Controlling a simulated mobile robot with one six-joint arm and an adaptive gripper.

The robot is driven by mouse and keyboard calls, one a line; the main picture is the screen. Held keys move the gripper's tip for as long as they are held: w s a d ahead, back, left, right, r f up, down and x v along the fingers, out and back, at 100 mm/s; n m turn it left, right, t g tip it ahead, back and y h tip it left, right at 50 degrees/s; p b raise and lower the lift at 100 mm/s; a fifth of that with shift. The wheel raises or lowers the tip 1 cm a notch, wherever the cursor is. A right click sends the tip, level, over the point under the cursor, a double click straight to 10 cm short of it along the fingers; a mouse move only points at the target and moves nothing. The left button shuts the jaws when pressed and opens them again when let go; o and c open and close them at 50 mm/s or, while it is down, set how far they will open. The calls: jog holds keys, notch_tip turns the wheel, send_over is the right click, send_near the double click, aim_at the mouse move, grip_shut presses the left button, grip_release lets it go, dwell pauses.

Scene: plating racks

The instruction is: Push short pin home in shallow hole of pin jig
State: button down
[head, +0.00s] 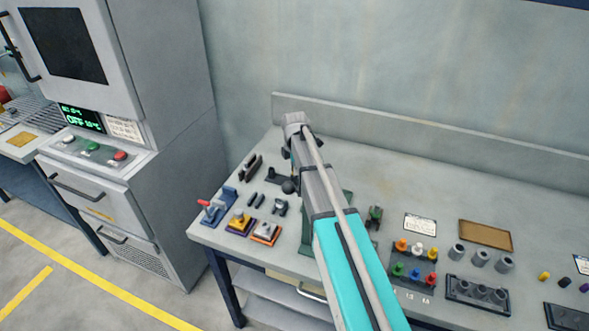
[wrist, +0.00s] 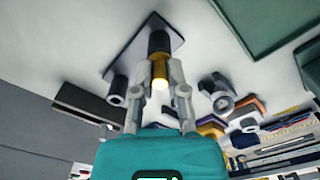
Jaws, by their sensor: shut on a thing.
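In the wrist view, my gripper (wrist: 160,76) has its two grey fingers closed on a short yellow pin (wrist: 159,68), whose near end is bright. The pin lines up with a black cylinder (wrist: 159,40) on a dark flat plate (wrist: 137,48), which looks like the pin jig. The pin meets or overlaps the cylinder in the picture; how deep it sits, and any hole, I cannot tell. In the head view, a dark plate (head: 275,176) shows beside my arm near the bench's left end. My arm hides the fingertips and pin there.
Dark clamp-like blocks (head: 251,167), a blue fixture with a red lever (head: 213,209), and yellow (head: 240,221) and orange (head: 265,232) fixtures stand nearby. Coloured pegs (head: 415,248), grey cylinders (head: 480,258) and a brown tray (head: 486,235) lie right. The back middle bench is clear.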

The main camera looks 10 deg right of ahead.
jog(key=shift+f, duration=0.2)
jog(key=c, duration=0.6)
grip_release()
jog(key=shift+r, duration=0.2)
notch_tip(320, 180, up, 8)
jog(key=p, duration=0.8)
jog(key=shift+r, duration=0.2)
jog(key=shift+a+p, duration=0.1)
jog(key=shift+p, duration=0.2)
